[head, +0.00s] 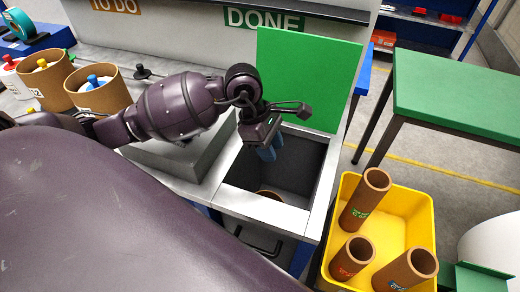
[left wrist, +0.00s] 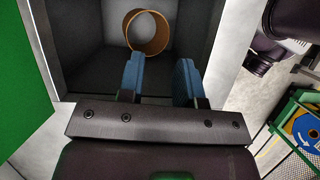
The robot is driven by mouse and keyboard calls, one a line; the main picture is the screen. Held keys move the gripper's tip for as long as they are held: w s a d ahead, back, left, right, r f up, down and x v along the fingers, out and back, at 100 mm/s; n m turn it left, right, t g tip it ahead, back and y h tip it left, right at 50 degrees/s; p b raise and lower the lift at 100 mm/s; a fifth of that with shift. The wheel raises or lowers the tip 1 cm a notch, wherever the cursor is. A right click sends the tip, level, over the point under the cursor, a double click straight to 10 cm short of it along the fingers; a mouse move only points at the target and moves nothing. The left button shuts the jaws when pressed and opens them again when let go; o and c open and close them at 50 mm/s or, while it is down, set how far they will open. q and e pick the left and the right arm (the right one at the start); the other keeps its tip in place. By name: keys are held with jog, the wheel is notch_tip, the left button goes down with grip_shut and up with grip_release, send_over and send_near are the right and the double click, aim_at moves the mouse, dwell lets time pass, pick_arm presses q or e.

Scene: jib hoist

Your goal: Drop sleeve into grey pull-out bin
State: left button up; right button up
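The grey pull-out bin (head: 301,163) stands open below the DONE sign, with a green panel (head: 308,75) upright at its back. A brown sleeve (head: 268,193) lies low inside it, partly hidden by the bin's front wall. In the left wrist view the sleeve (left wrist: 147,33) shows as a hollow ring inside the bin, beyond the fingertips and apart from them. My left gripper (head: 268,152) points down into the bin's mouth. The left wrist view shows its blue fingers (left wrist: 160,76) apart with nothing between them. My right gripper is not seen.
A yellow crate (head: 424,222) with three brown tubes (head: 364,198) stands right of the bin. A green-topped table (head: 455,95) is behind it. Brown containers (head: 100,90) with coloured knobs stand at the left on the bench. Floor shows between crate and table.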

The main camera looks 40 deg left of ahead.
pick_arm(q)
jog(key=v, duration=1)
jog(key=shift+a+r, duration=0.2)
jog(key=shift+r, duration=0.2)
